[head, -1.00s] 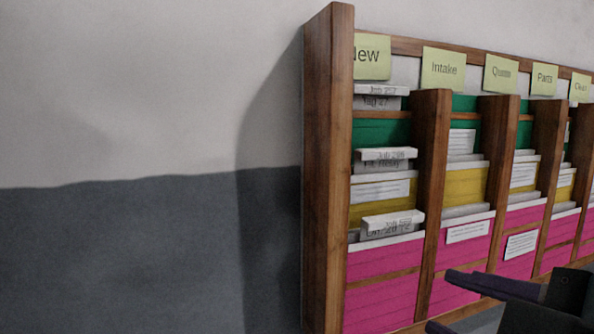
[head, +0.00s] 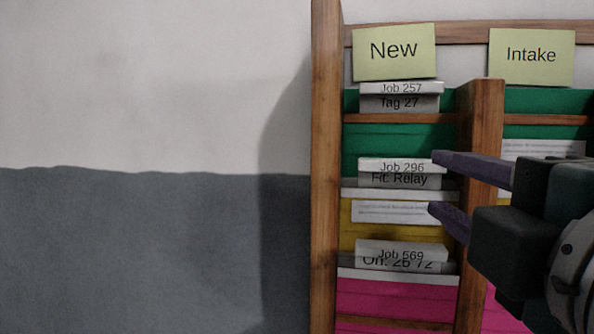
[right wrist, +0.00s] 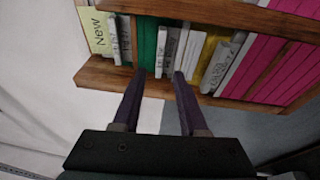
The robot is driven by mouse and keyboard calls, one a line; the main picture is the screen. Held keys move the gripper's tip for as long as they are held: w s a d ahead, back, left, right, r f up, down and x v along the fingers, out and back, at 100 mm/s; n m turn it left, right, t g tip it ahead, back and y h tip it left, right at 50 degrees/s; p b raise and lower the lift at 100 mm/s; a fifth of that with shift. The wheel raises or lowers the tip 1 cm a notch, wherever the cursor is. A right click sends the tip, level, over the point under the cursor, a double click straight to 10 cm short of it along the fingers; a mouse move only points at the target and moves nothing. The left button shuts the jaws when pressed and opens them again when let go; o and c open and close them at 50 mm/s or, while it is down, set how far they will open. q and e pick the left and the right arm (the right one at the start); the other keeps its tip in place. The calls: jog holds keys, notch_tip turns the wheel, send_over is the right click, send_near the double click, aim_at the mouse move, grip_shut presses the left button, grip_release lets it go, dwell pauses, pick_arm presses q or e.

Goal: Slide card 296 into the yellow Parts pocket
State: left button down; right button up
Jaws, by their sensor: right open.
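Card 296 (head: 400,167), white and marked "Job 296" and "Fit: Relay", stands in the yellow pocket (head: 365,236) of the New column, its top edge showing against the green pocket. My right gripper (head: 434,182) is open and empty, reaching in from the right with its fingertips near the card's right end. In the right wrist view the open fingers (right wrist: 158,75) point toward the rack, with the white card tab (right wrist: 161,52) ahead between them. The yellow Parts pocket is outside the head view now. My left gripper is not in view.
Card 257 (head: 400,88) stands above and card 569 (head: 402,249) below in the same column. A wooden divider (head: 482,130) separates New from the Intake column (head: 545,128). A wooden side post (head: 326,200) bounds the left; bare wall lies beyond.

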aim_at(406, 167)
jog(key=shift+w+d+r, duration=0.1)
jog(key=shift+w+r, duration=0.05)
jog(key=shift+w, duration=2)
jog(key=shift+w+d+r, duration=0.1)
jog(key=shift+w+r, duration=0.05)
jog(key=shift+w, duration=2)
grip_shut()
